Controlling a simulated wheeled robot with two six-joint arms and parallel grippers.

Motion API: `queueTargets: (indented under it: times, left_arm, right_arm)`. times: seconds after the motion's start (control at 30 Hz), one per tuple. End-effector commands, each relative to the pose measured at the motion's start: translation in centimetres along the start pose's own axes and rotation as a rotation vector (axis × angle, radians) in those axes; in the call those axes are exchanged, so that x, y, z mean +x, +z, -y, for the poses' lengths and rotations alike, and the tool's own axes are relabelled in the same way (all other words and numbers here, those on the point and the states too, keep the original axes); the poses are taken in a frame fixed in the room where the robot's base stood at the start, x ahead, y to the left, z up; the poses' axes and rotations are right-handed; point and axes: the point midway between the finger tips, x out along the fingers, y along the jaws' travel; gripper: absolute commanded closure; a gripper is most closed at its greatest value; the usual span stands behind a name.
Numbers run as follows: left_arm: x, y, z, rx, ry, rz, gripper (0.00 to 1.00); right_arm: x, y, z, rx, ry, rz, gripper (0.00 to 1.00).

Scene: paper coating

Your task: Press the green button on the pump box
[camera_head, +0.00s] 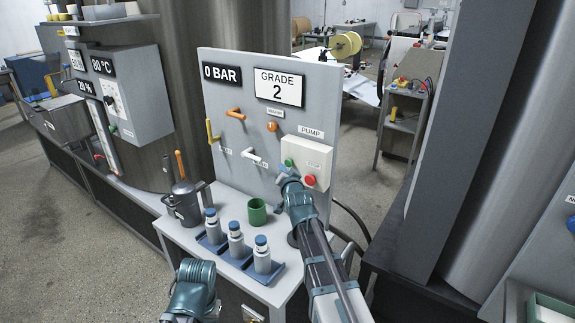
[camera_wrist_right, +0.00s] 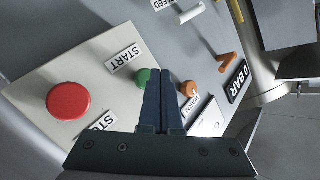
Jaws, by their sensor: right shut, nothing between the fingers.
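The pump box (camera_head: 318,153) is a cream box under a PUMP label on the grey panel. Its green button (camera_head: 289,163) is on the left, and a red button (camera_head: 310,181) is at lower right. In the right wrist view the green button (camera_wrist_right: 143,77) sits by the START label (camera_wrist_right: 124,58), and the red button (camera_wrist_right: 68,101) by a partly hidden STOP label. My right gripper (camera_head: 284,172) is shut and empty, in front of the box at the green button. Its fingertips (camera_wrist_right: 165,82) are right beside the button in that view; contact cannot be told. Only part of my left arm shows.
The panel (camera_head: 325,90) shows 0 BAR and GRADE 2, with orange, yellow and white handles and an orange knob (camera_head: 272,127). On the table below stand several bottles in a blue tray (camera_head: 238,262), a green cup (camera_head: 257,211) and a metal pot (camera_head: 186,205).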

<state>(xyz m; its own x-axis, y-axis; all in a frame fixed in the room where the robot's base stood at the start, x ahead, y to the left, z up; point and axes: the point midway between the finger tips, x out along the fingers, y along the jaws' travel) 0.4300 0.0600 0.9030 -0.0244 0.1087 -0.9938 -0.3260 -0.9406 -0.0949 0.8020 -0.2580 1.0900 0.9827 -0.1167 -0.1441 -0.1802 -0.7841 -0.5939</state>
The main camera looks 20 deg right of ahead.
Motion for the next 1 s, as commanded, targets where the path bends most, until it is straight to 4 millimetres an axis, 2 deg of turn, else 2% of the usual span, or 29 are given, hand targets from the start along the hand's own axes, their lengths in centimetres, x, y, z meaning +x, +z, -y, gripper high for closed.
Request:
queueTargets:
  times: [1.0]
  left_arm:
    - [-0.02, 0.0, 0.0, 0.0, 0.0, 0.0, 1.0]
  right_arm:
    - [0.92, -0.69, -0.67, 0.0, 0.001, 0.0, 1.0]
